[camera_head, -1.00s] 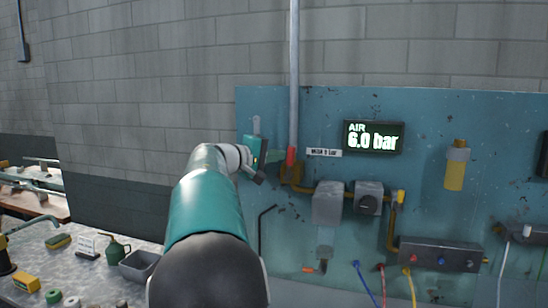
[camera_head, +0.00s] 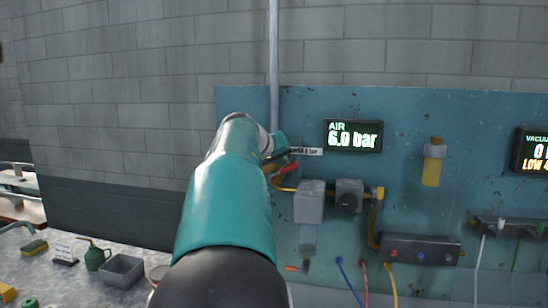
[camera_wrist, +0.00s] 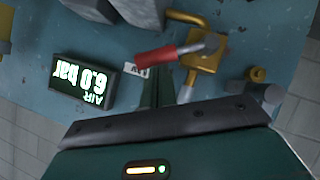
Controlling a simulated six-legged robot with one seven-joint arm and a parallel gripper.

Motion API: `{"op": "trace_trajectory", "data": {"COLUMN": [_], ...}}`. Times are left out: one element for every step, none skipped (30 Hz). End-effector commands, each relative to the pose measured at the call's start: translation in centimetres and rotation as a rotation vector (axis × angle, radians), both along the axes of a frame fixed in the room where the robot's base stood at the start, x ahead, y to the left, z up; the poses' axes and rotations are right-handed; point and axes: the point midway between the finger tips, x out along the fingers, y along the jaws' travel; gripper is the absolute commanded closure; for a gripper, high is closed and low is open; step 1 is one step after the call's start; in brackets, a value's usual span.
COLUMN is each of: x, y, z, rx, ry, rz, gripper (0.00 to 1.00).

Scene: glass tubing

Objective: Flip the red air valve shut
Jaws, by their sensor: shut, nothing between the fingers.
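The red air valve handle (camera_head: 290,167) sits on the brass valve body at the foot of a vertical metal pipe. It points right and slightly up, across the pipe line. In the wrist view, which is upside down, the red handle (camera_wrist: 168,52) runs left from the brass valve body (camera_wrist: 203,65). My gripper (camera_head: 287,154) is just above the handle in the head view. In the wrist view my gripper (camera_wrist: 155,75) is shut, its dark fingers right beside the handle; I cannot tell whether they touch. The air display (camera_head: 353,136) reads 6.0 bar.
A yellow canister (camera_head: 433,163) hangs farther right. The bench (camera_head: 60,275) at lower left holds a grey tray (camera_head: 121,270) and an oil can.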

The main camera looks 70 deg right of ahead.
Motion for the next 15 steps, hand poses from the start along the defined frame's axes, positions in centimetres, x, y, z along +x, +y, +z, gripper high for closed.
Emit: {"op": "trace_trajectory", "data": {"x": [-0.4, -0.6, -0.8, -1.0, -1.2, -1.3, -1.5, -1.6, -1.7, -1.8, -1.9, -2.1, -2.1, -2.2, -2.2], "y": [-0.1, -0.1, -0.1, -0.1, -0.2, -0.2, -0.2, -0.2, -0.3, -0.3, -0.3, -0.3, -0.3, -0.3, -0.3], "z": [-0.2, -0.3, -0.5, -0.6, -0.8, -1.0, -1.2, -1.3, -1.5, -1.6, -1.7, -1.9, -2.0, -2.1, -2.3], "rx": [0.008, 0.012, 0.018, 0.022, 0.026, 0.032, 0.036, 0.039, 0.045, 0.048, 0.051, 0.056, 0.059, 0.061, 0.064], "ry": [-0.045, -0.074, -0.111, -0.138, -0.164, -0.198, -0.225, -0.250, -0.282, -0.304, -0.326, -0.353, -0.372, -0.390, -0.402], "rz": [-0.002, -0.002, -0.002, -0.002, -0.002, -0.002, -0.002, -0.002, -0.002, -0.001, -0.001, -0.002, -0.001, -0.001, 0.000], "gripper": [1.00, 1.00, 1.00, 1.00, 1.00, 1.00, 1.00, 1.00, 1.00, 1.00, 1.00, 1.00, 1.00, 1.00, 1.00]}}
